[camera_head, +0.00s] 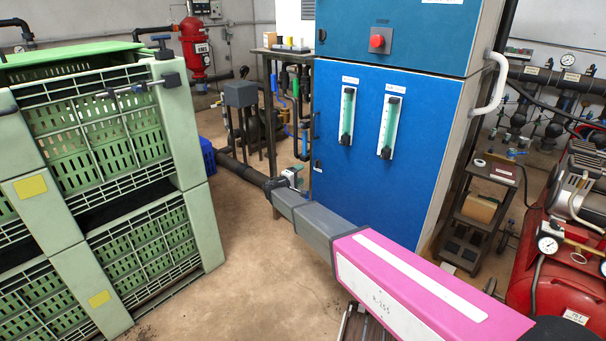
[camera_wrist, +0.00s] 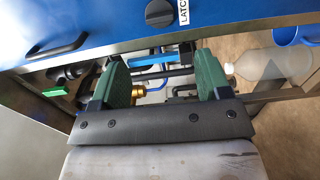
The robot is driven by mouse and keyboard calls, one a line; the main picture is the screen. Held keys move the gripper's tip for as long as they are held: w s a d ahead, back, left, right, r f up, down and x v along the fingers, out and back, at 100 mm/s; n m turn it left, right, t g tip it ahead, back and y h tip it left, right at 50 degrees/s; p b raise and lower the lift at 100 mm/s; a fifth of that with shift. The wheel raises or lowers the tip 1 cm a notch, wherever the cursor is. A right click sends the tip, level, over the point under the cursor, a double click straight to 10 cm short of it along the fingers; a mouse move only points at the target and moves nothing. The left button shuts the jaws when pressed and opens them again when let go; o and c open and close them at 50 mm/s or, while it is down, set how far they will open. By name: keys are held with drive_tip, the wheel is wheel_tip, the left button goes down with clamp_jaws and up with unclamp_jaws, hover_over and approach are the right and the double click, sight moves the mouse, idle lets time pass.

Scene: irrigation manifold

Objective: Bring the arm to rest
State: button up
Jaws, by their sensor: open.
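My gripper (camera_wrist: 160,65) shows in the wrist view with two green fingers standing well apart on a dark bar. Nothing is held between them. Beyond the fingers are dark pipes, a blue bar and a brass fitting (camera_wrist: 137,92); whether the fingers touch any of these I cannot tell. In the head view my pink and grey arm reaches from the lower right to the foot of the blue cabinet (camera_head: 372,200).
In the wrist view a blue panel (camera_wrist: 110,18) with a dark knob (camera_wrist: 160,13) lies above the fingers, and a pale bottle (camera_wrist: 275,65) is at right. The head view shows green crates (camera_head: 205,215) at left, a red compressor (camera_head: 545,270) at right and open floor between crates and arm.

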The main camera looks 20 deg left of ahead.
idle(0.3)
drive_tip(key=s+d+f+m+g, duration=0.1)
drive_tip(key=s+d+m+g, duration=0.2)
drive_tip(key=d, duration=1)
drive_tip(key=s+d+f+m+g+h, duration=0.15)
drive_tip(key=d+g, duration=0.25)
drive_tip(key=d, duration=0.9)
drive_tip(key=s+d+f+m+g+y, duration=0.1)
drive_tip(key=s+d+m+g, duration=0.25)
drive_tip(key=d, duration=1.05)
drive_tip(key=s+d+m+g+y, duration=0.2)
drive_tip(key=s+d+g+y, duration=0.1)
drive_tip(key=s+d, duration=0.6)
drive_tip(key=s+d+r+m+g+y, duration=0.1)
drive_tip(key=s+d+m+g+y, duration=0.2)
drive_tip(key=s+d, duration=0.7)
drive_tip(key=s+y, duration=0.1)
drive_tip(key=s, duration=0.3)
drive_tip(key=shift+s, duration=0.3)
drive_tip(key=shift+y, duration=0.25)
